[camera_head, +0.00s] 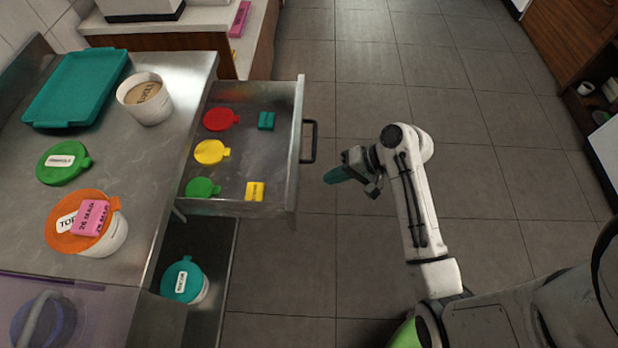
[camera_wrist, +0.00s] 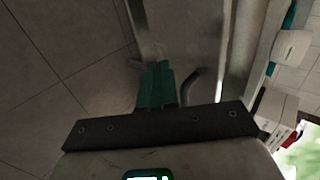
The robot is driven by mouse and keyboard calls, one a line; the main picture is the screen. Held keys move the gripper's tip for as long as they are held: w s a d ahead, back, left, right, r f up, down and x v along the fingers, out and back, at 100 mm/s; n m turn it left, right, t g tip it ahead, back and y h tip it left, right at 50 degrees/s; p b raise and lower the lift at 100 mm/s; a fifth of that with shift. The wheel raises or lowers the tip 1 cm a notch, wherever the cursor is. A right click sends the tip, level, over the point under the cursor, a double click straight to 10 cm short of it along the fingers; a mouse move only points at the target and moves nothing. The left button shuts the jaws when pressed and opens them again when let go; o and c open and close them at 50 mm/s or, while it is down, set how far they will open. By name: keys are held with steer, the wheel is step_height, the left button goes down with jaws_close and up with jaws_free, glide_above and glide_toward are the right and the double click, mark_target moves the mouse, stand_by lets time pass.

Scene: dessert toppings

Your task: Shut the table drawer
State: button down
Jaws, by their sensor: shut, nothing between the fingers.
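The table drawer (camera_head: 232,170) is pulled out from the steel table (camera_head: 135,165) toward the right in the head view. A black bar handle (camera_head: 311,141) is on its front face. Inside lie red (camera_head: 221,119), yellow (camera_head: 211,152) and green (camera_head: 203,188) lids, a teal block (camera_head: 266,121) and a yellow block (camera_head: 255,191). My gripper (camera_head: 330,177) is shut and empty, just right of the drawer front and a little below the handle in the picture. In the wrist view my green fingers (camera_wrist: 157,84) are together, with the dark handle (camera_wrist: 192,86) close beside them. I cannot tell if they touch.
On the table are a teal tray (camera_head: 72,88), an open white tub (camera_head: 146,101), a green lid (camera_head: 63,162) and an orange-lidded tub (camera_head: 86,222) with a pink block on it. A teal-lidded tub (camera_head: 183,281) sits below the drawer. Tiled floor to the right is clear.

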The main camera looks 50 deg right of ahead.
steer(key=w+a+f, duration=0.2)
steer(key=w+a, duration=0.1)
steer(key=w, duration=0.2)
steer(key=shift+a+p, duration=0.4)
steer(key=shift+p, duration=0.05)
steer(key=w+a+b, duration=0.1)
steer(key=w+a, duration=0.5)
steer(key=w, duration=0.1)
steer(key=w+a+b, duration=0.1)
steer(key=w+a, duration=0.4)
steer(key=w, duration=0.3)
steer(key=w+a+b, duration=0.1)
steer(key=w+a, duration=0.5)
steer(key=w, duration=0.1)
steer(key=shift+w+a, duration=0.3)
steer(key=shift+a, duration=0.05)
steer(key=shift+w+a+r, duration=0.1)
steer(key=shift+w+a, duration=0.05)
steer(key=shift+w, duration=0.05)
steer(key=shift+w+a+r, duration=0.1)
steer(key=shift+r, duration=0.05)
